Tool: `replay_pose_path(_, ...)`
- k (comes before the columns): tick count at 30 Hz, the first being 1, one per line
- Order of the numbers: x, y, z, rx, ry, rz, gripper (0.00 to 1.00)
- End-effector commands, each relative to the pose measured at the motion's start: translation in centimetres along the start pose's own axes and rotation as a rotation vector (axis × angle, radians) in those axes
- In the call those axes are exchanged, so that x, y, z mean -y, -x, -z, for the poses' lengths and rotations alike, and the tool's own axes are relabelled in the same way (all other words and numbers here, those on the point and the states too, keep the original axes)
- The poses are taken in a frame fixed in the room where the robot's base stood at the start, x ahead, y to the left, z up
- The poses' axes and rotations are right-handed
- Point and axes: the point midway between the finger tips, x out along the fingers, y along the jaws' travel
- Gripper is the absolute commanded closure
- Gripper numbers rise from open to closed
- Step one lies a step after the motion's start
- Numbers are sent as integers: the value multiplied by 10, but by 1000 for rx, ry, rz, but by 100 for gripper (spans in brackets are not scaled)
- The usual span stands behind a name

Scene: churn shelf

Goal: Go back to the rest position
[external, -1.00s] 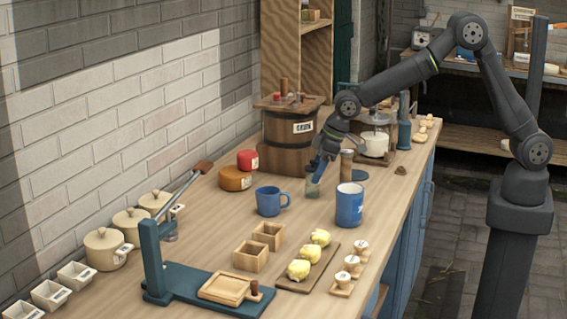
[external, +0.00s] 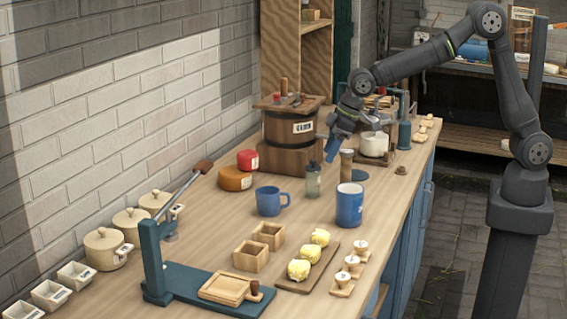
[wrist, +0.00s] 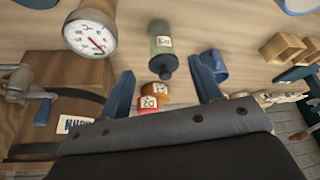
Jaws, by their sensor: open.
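My gripper (external: 336,146) is raised above the counter (external: 215,215), in front of the wooden churn (external: 290,135). Its blue fingers are apart with nothing between them, as the wrist view also shows (wrist: 167,92). A small clear jar with a dark top (external: 313,180) stands upright on the counter below the gripper, apart from it. The same jar shows beyond the fingers in the wrist view (wrist: 163,48), with a white label.
A blue mug (external: 270,201) and a larger blue pitcher (external: 349,206) stand nearby. A brown shaker (external: 346,164) and a glass churn (external: 374,145) are close to the gripper. A dial gauge (wrist: 90,32) shows in the wrist view. Red and orange rounds (external: 235,179) sit left.

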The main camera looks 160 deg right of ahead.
Motion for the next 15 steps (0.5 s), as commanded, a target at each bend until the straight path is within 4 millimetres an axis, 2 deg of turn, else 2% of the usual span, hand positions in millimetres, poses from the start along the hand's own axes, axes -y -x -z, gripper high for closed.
replay_pose_path(1,0,-12,-1,4,0,0,42)
replay_pose_path(15,0,-96,0,1,0,0,42)
